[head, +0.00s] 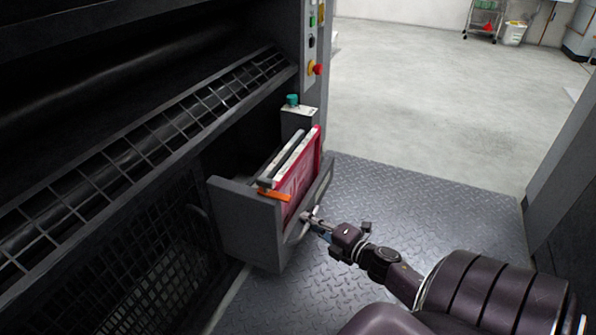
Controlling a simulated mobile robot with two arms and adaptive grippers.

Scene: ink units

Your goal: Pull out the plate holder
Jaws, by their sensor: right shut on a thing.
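The plate holder (240,222) is a grey drawer-like box on the right end of the dark press. It stands out from the press front, with its top open. Red-framed plates (300,178) with a pale top edge stand upright in it, and an orange piece (274,194) sits at the front corner of them. My right gripper (312,218) is at the curved handle (297,232) on the holder's outer face and is shut on it. The fingertips are small in the view. My left gripper is not in view.
The press (150,145) with its wire grille fills the left side. A control panel (313,40) with coloured buttons stands above the holder. The diamond-plate floor (420,205) to the right is clear. A dark wall or cabinet (567,190) borders the right edge.

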